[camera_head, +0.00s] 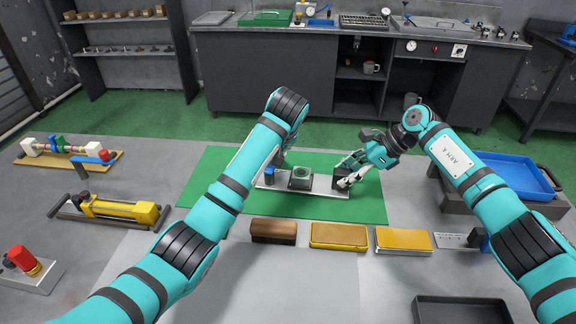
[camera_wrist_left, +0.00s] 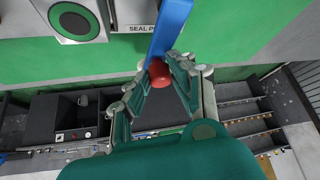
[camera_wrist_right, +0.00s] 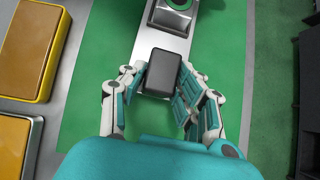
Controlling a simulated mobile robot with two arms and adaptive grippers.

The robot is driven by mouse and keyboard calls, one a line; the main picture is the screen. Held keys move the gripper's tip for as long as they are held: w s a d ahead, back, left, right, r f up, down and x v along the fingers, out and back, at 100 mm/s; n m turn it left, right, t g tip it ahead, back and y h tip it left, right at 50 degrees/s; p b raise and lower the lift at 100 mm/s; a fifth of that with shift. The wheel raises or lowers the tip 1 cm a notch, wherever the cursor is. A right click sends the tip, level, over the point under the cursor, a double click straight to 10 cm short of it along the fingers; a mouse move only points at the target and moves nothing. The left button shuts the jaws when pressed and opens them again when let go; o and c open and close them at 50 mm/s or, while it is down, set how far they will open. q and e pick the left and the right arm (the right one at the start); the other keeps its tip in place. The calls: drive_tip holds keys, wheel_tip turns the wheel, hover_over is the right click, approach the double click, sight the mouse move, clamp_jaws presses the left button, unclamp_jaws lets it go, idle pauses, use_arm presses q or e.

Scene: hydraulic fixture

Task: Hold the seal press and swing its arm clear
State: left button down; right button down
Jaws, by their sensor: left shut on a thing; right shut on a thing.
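The seal press is a light metal base plate (camera_head: 322,185) lying on a green mat. It carries a grey block with a round green seat (camera_head: 300,177), a blue post (camera_head: 269,174) at its left and a black block (camera_head: 341,183) at its right end. My right gripper (camera_head: 344,172) is shut on the black block, which shows between its fingers in the right wrist view (camera_wrist_right: 163,73). In the left wrist view my left gripper (camera_wrist_left: 164,80) is shut on the red knob (camera_wrist_left: 160,71) at the end of the blue arm (camera_wrist_left: 171,28). My left wrist hides this in the head view.
A brown block (camera_head: 273,231) and two yellow-topped blocks (camera_head: 339,236) (camera_head: 403,240) lie along the mat's front. A blue tray (camera_head: 512,174) stands at right. Yellow (camera_head: 118,208), red-knobbed (camera_head: 24,260) and valve (camera_head: 68,149) fixtures lie at left.

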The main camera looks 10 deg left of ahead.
use_arm(q)
drive_tip(key=c, duration=1)
unclamp_jaws()
drive_tip(key=shift+f, duration=0.1)
drive_tip(key=shift+c, duration=0.2)
drive_tip(key=v, duration=1.2)
